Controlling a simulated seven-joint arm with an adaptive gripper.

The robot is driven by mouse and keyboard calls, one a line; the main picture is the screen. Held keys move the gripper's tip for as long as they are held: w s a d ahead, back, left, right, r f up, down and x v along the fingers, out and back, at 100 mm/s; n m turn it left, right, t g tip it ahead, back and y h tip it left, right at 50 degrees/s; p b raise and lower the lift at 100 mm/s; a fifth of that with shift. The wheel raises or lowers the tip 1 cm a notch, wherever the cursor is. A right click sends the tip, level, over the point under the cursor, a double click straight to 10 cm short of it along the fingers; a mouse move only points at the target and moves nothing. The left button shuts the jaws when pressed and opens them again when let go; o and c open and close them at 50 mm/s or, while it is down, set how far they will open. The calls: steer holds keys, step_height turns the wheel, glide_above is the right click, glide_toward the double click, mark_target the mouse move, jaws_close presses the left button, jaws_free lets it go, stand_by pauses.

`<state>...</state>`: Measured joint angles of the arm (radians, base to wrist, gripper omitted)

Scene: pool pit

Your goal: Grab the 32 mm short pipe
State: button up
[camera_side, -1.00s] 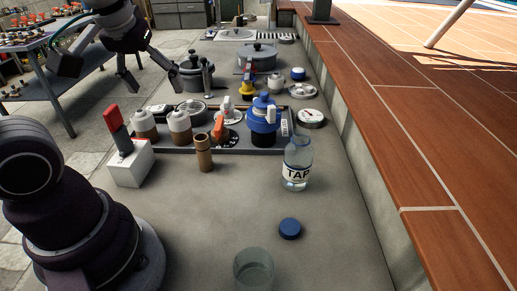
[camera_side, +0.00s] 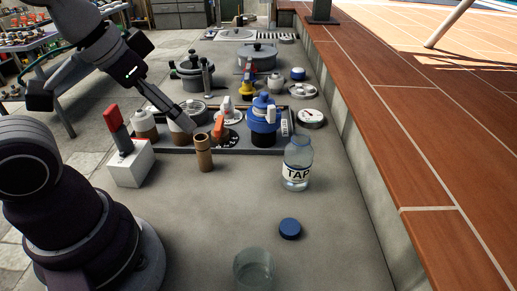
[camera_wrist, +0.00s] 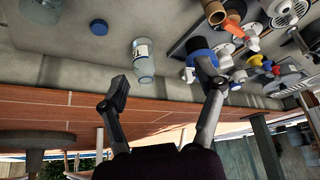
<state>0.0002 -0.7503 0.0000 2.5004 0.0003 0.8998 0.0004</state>
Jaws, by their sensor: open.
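A short brown pipe (camera_side: 204,154), likely the 32 mm one, stands upright on the grey deck at the front edge of the tray. It has a slightly wider collar partway up. In the wrist view a brown tubular piece (camera_wrist: 214,13) at the top edge appears to be this pipe, partly cut off. My gripper (camera_side: 182,124) is up and left of the pipe in the side view, with a finger in front of the brown-and-white containers. In the wrist view its two fingers (camera_wrist: 163,78) are wide apart with nothing between them.
The tray (camera_side: 180,150) behind the pipe holds a blue-topped fitting (camera_side: 263,113) and an orange-handled valve (camera_side: 219,130). A white box with a red lever (camera_side: 130,164) stands left, a TAP bottle (camera_side: 297,163) right. A blue cap (camera_side: 290,229) and a clear glass (camera_side: 253,268) lie nearer.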

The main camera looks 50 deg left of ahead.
steer(key=shift+c, duration=0.3)
steer(key=n+g, duration=0.5)
steer(key=n, duration=0.9)
glide_above(204, 156)
step_height(204, 156, down, 8)
steer(key=r, duration=0.1)
steer(key=f, duration=0.1)
steer(key=w+f+n, duration=0.1)
steer(key=shift+w+a+f+n+g, duration=0.2)
steer(key=shift+a+f+n+g, duration=0.1)
steer(key=shift+a+f+n, duration=0.1)
steer(key=f, duration=1)
steer(key=shift+s+a+f, duration=0.1)
steer(key=shift+s+a, duration=0.2)
steer(key=shift+a, duration=0.05)
jaws_close()
